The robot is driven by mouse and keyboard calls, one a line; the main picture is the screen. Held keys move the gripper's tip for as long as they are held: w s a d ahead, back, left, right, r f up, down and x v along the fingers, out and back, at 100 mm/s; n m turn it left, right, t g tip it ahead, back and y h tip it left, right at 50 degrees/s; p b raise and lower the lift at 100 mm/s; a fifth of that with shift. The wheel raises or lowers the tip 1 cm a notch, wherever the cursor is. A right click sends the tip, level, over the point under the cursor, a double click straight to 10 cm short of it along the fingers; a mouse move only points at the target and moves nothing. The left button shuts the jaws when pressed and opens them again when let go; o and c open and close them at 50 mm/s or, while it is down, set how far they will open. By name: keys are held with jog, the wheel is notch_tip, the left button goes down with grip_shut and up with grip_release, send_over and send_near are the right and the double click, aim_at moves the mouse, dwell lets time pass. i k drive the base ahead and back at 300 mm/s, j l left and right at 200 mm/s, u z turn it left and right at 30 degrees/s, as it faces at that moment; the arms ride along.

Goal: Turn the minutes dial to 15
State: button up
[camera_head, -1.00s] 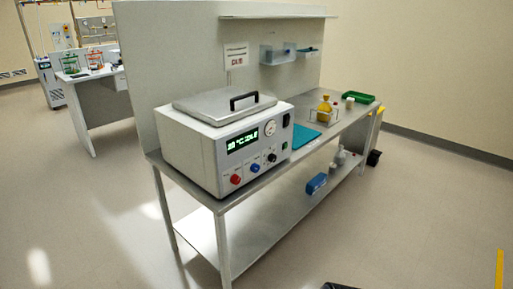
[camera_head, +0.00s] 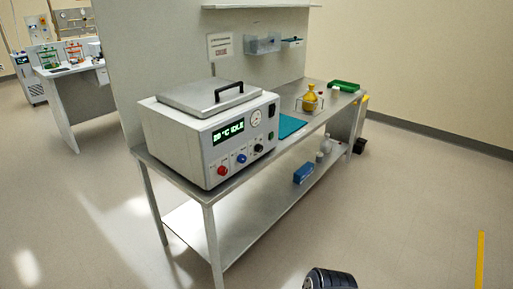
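A white bath-like unit (camera_head: 185,135) with a steel lid stands on the near end of the steel bench. Its front panel has a red knob (camera_head: 222,171), a blue knob (camera_head: 241,158) and a black knob (camera_head: 258,148) in a row. Their labels and pointer marks are too small to read, so I cannot tell which is the minutes dial. A green display (camera_head: 228,131) appears to read 20 °C IDLE. A round white gauge (camera_head: 257,117) sits beside it. My gripper is not in view; only a dark part, probably of my arm, shows at the bottom edge.
On the bench (camera_head: 188,188) lie a teal mat (camera_head: 291,126), a yellow flask (camera_head: 310,98) in a wire rack and a green tray (camera_head: 344,86). A blue box (camera_head: 303,173) is on the lower shelf. The floor before the bench is clear.

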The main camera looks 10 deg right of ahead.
aim_at(258, 147)
jog(key=i+l, duration=0.25)
jog(key=i, duration=0.25)
jog(key=i+l+u, duration=0.15)
jog(key=i+l, duration=0.15)
jog(key=i, duration=0.25)
